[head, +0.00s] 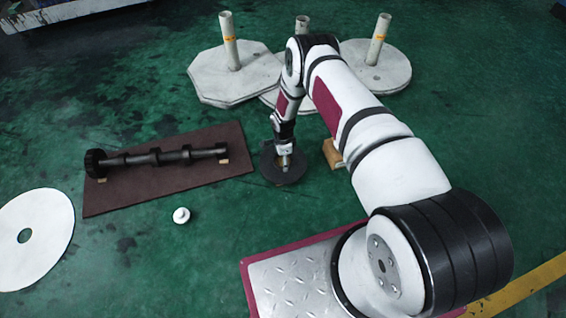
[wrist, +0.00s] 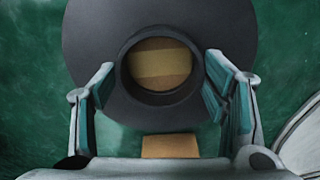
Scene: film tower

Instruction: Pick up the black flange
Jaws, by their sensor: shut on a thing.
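The black flange (head: 268,166) is a dark round disc with a raised hub and a centre hole. In the head view it is below the end of my arm, partly hidden by my gripper (head: 285,160). In the wrist view the flange (wrist: 215,28) fills the upper middle. My gripper (wrist: 160,82) has one finger on each side of the hub and is shut on it. Tan wood shows through the hole. I cannot tell whether the flange rests on something or hangs clear.
A wooden block (head: 332,154) is right of the flange. A brown board (head: 130,197) with a dark shaft (head: 135,157) lies left. A small white knob (head: 181,215) and a white disc (head: 50,230) are nearer. Pale bases with posts (head: 232,80) stand behind. Green floor is open between them.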

